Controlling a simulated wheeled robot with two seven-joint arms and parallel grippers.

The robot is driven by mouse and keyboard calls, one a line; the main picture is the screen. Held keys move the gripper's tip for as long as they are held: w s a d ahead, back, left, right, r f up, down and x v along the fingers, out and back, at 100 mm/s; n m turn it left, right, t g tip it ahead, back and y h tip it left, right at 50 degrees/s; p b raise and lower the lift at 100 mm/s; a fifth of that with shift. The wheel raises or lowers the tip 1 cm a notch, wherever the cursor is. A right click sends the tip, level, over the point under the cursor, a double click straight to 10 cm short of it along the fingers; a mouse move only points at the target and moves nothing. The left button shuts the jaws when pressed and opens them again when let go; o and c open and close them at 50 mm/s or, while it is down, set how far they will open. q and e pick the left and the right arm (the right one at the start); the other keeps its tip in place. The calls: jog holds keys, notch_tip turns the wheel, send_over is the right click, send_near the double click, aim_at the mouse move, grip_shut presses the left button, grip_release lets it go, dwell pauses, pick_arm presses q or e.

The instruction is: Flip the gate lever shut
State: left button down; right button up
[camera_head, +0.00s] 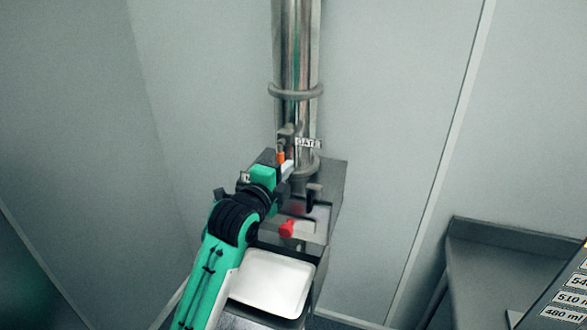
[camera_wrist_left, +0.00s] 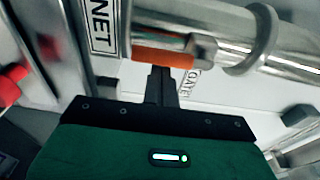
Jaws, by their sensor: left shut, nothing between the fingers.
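The gate lever has an orange grip (camera_head: 281,157) and sits on the side of the metal pipe, beside the GATE label (camera_head: 308,143). In the left wrist view the orange grip (camera_wrist_left: 163,58) lies across the picture just past my fingertips, joined to a metal piece at its right. My left gripper (camera_wrist_left: 161,84) is shut and empty, with its fingertips right at the orange grip. I cannot tell whether they touch it. My left arm hides part of the lever area in the head view. My right gripper is not in view.
The shiny vertical pipe (camera_head: 297,50) rises from a grey metal stand. A red knob (camera_head: 287,229) projects from the stand below the lever. A white tray (camera_head: 270,283) sits lower down, next to my forearm. A grey bench (camera_head: 510,255) stands at the right.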

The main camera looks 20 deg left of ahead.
pick_arm(q)
jog(key=shift+w+d, duration=0.1)
dwell(0.3)
jog(key=a+m+p, duration=0.2)
jog(key=m+p, duration=0.1)
jog(key=shift+a+f, duration=0.15)
jog(key=shift+f, duration=0.1)
dwell(0.3)
jog(key=shift+f, duration=0.1)
dwell(0.3)
